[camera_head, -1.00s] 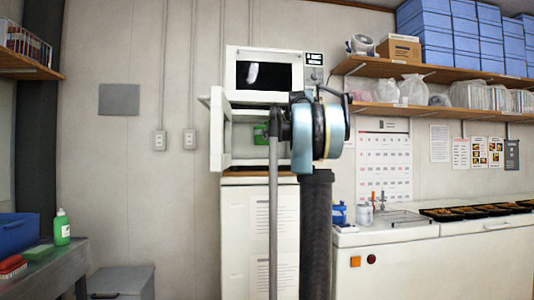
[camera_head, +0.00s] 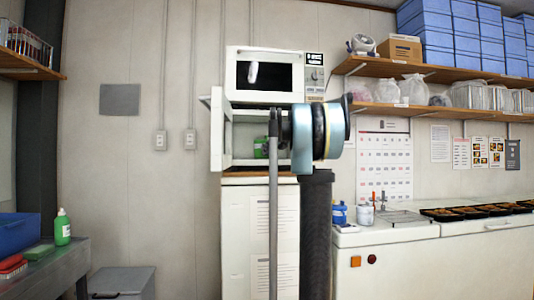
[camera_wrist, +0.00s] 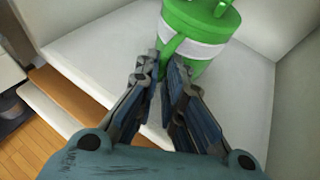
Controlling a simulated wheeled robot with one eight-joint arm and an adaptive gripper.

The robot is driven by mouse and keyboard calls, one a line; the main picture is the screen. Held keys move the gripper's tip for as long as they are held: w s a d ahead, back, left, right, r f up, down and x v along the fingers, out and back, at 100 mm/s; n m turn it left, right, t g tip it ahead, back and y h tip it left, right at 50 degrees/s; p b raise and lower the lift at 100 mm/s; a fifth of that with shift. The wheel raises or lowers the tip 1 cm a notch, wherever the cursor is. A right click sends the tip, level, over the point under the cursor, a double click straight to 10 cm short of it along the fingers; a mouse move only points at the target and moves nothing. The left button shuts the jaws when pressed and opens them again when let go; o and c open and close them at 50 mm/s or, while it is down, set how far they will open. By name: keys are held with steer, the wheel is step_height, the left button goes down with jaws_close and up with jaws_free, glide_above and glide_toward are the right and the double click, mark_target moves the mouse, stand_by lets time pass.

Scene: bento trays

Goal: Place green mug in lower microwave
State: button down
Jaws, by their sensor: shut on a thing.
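The green mug (camera_wrist: 208,22) with a pale band is at the top of the wrist view, upright inside the white cavity of the lower microwave (camera_wrist: 100,35). My gripper (camera_wrist: 168,62) is shut on the mug's handle. In the head view the mug (camera_head: 261,148) shows as a small green patch in the open lower microwave (camera_head: 242,134). The microwave door (camera_head: 217,136) stands open to the left. My arm hides the right part of the microwave and my gripper there. I cannot tell whether the mug's base touches the microwave floor.
A second microwave (camera_head: 265,74), closed, sits on top. A white cabinet (camera_head: 245,240) stands below. Shelves with blue boxes (camera_head: 450,40) are at the upper right, above a white counter (camera_head: 420,235). A bench (camera_head: 45,265) with a green bottle (camera_head: 62,228) is at the left.

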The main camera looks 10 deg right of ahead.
steer(key=c, duration=2.1)
jaws_free()
steer(key=shift+f, duration=0.1)
steer(key=shift+c, duration=0.2)
steer(key=o, duration=0.4)
steer(key=shift+o, duration=0.2)
steer(key=shift+r, duration=0.2)
steer(key=v, duration=1.2)
